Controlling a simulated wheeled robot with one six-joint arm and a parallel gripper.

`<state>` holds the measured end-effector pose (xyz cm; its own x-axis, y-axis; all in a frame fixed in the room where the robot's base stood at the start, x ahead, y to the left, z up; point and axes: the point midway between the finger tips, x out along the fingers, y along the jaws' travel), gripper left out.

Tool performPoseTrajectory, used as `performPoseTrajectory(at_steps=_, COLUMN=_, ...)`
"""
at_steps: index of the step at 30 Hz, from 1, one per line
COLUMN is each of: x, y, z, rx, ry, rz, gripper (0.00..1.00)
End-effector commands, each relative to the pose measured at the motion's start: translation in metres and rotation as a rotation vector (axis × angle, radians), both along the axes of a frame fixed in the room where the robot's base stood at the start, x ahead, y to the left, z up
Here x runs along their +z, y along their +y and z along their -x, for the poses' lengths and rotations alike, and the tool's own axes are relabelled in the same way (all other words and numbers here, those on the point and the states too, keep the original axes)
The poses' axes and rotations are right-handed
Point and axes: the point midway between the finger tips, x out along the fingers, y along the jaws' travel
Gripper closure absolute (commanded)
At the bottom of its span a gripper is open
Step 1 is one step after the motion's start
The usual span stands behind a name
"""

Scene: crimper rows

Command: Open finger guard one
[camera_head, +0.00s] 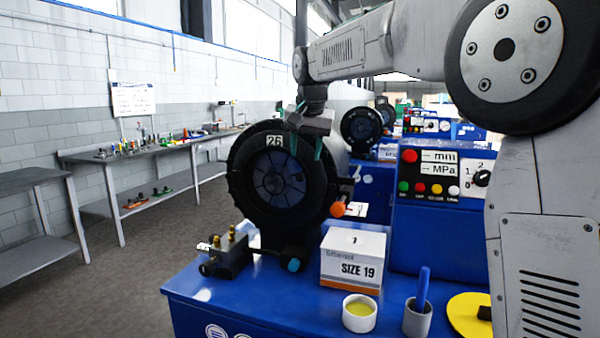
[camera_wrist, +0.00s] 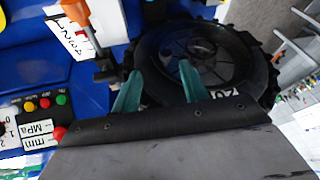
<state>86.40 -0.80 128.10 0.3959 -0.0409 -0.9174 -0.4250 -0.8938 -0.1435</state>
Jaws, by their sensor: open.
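The nearest crimper (camera_head: 235,185) has a black round head marked 26, and it also shows in the wrist view (camera_wrist: 262,50). A dark see-through round finger guard (camera_head: 279,178) covers the middle of its face and looks shut. It also shows in the wrist view (camera_wrist: 215,40). My gripper (camera_head: 306,148) is at the upper right of the head, in front of the guard's edge in the picture. In the wrist view its two teal fingers (camera_wrist: 161,72) are apart with nothing held between them. I cannot tell whether a fingertip touches the guard.
An orange-tipped lever (camera_head: 338,209) sticks out at the head's lower right, and shows in the wrist view (camera_wrist: 75,12). A SIZE 19 box (camera_head: 352,262), white cup (camera_head: 359,314), grey cup (camera_head: 417,318) and brass-topped block (camera_head: 230,256) stand on the blue bench (camera_head: 255,302). A control panel (camera_head: 430,174) is right.

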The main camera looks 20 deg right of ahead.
Motion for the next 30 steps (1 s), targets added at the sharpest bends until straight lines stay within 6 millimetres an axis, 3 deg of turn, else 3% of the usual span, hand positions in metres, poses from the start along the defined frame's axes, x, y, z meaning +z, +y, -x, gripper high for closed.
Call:
performPoseTrajectory(at_steps=5, x=-0.007, y=0.002, z=-0.018, rx=-0.013, ry=-0.01, rz=-0.006, gripper=0.56)
performPoseTrajectory(at_steps=18, x=-0.064, y=0.0, z=-0.042, rx=-0.012, ry=-0.009, rz=-0.005, gripper=0.56)
performPoseTrajectory(at_steps=29, x=-0.071, y=0.0, z=-0.045, rx=-0.011, ry=-0.011, rz=-0.005, gripper=0.56)
performPoseTrajectory(at_steps=30, x=-0.071, y=0.0, z=-0.045, rx=-0.011, ry=-0.011, rz=-0.005, gripper=0.62)
